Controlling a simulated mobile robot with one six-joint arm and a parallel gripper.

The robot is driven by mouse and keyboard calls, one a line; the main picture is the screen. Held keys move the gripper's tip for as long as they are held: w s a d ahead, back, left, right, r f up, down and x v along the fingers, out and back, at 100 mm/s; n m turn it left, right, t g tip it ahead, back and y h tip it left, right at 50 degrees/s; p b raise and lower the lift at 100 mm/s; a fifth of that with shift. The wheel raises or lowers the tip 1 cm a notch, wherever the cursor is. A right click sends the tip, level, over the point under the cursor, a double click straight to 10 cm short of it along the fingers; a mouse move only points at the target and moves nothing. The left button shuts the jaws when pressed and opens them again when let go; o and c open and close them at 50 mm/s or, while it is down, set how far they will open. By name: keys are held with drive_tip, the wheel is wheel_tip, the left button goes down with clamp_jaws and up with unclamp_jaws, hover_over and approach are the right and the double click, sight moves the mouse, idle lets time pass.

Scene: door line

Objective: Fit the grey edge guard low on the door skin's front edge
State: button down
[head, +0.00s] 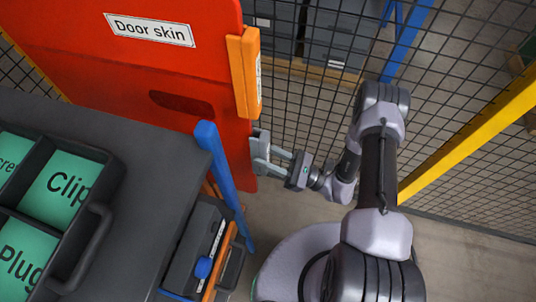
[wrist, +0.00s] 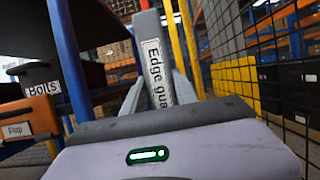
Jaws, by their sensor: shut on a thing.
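The red door skin (head: 110,65) stands upright at upper left in the head view, with a "Door skin" label. My gripper (head: 262,157) is at its right-hand edge, below the orange piece there. It is shut on the grey edge guard (wrist: 150,25), which stands upright between the fingers (wrist: 157,92) in the wrist view, its label reading "Edge gua". In the head view the guard (head: 259,140) is small and partly covered by the fingers. It lies against or very close to the red edge; I cannot tell whether it is seated.
An orange guard (head: 244,75) sits higher on the same edge. A blue post (head: 218,170) and a dark bench (head: 150,150) with a tray of green-labelled compartments (head: 95,155) stand left of my gripper. Wire mesh fence (head: 450,130) and a yellow rail (head: 470,130) are behind and right.

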drive_tip(key=shift+w+a, duration=0.3)
drive_tip(key=shift+a, duration=0.55)
idle(0.3)
drive_tip(key=c, duration=0.9)
unclamp_jaws()
drive_tip(key=p+v, duration=0.1)
drive_tip(key=v, duration=1.6)
drive_tip(key=shift+s+d+f, duration=0.1)
drive_tip(key=shift+f, duration=0.05)
